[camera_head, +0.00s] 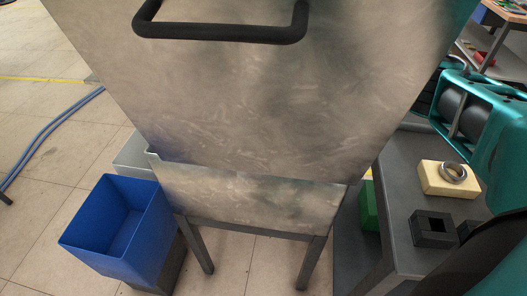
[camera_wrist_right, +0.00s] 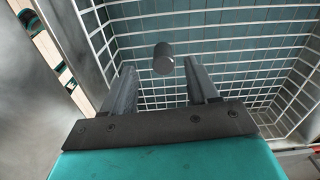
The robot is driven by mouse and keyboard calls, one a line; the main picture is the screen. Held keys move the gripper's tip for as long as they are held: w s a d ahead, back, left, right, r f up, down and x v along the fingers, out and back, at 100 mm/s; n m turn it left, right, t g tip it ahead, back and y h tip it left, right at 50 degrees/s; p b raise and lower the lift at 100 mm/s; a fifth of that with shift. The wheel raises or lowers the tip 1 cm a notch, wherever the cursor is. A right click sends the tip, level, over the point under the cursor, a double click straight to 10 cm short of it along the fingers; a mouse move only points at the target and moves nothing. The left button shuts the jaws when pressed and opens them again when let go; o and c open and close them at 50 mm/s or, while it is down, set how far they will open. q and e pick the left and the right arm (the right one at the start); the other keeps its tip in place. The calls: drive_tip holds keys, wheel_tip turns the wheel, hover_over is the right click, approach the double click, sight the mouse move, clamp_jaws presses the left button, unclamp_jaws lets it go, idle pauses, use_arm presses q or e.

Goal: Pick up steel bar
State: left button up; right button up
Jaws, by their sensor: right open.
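The steel bar (camera_wrist_right: 163,60) shows in the right wrist view as a short grey cylinder with its round end face towards the camera. It lies at the level of the fingertips of my right gripper (camera_wrist_right: 158,72), between them in the picture. The gripper is open, with a visible gap to the bar on either side. I cannot tell how far the bar lies beyond the tips. Behind it is a white wire basket (camera_wrist_right: 131,19). The bar does not show in the head view, and neither do the right fingertips. My left gripper is not in view.
A large metal panel with a black handle (camera_head: 220,32) fills the middle of the head view. A blue bin (camera_head: 84,226) stands at lower left. On the grey table (camera_head: 405,170) at right are a yellow block (camera_head: 434,180) with a metal ring (camera_head: 454,172) and a black square block (camera_head: 431,238).

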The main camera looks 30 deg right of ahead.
drive_tip(key=f, duration=0.5)
drive_tip(key=shift+d, duration=0.25)
drive_tip(key=shift+c, duration=0.2)
drive_tip(key=shift+w, duration=0.1)
clamp_jaws()
